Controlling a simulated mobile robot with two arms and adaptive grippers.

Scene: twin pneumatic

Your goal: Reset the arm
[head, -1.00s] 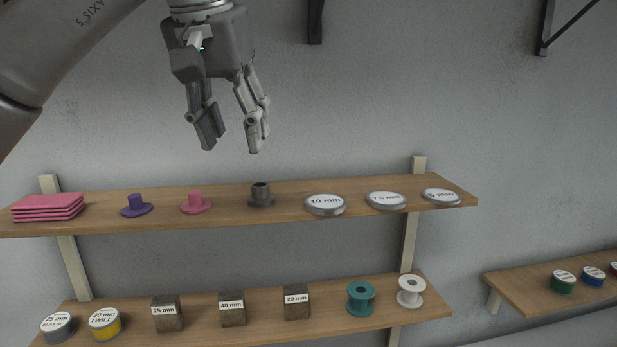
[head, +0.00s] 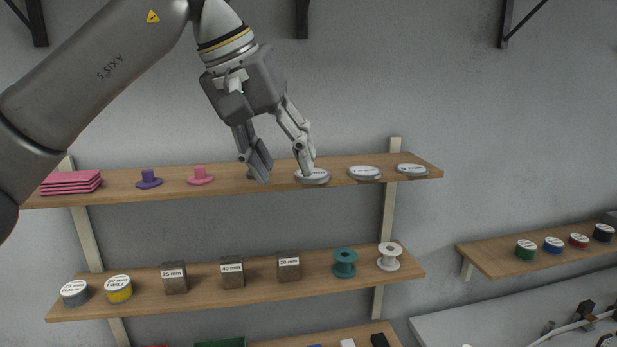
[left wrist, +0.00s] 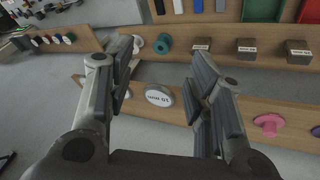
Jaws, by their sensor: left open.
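My left gripper (head: 285,176) hangs from its arm, which comes in from the upper left in the head view. Its fingers are apart with nothing between them. In the picture the fingertips overlap the upper shelf (head: 120,186), near a grey disc (head: 314,177) and a dark flanged piece that is mostly hidden behind a finger. The left wrist view also shows the open gripper (left wrist: 162,88), with a grey labelled disc (left wrist: 160,96) on a shelf beyond the gap. I cannot tell whether the fingers touch anything. My right gripper is not in view.
The upper shelf also holds pink slabs (head: 71,183), a purple hat-shaped piece (head: 149,180), a pink one (head: 200,176) and more discs. The lower shelf (head: 205,294) bears tape rolls, labelled blocks and spools. A right-hand shelf (head: 500,261) holds coloured rolls.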

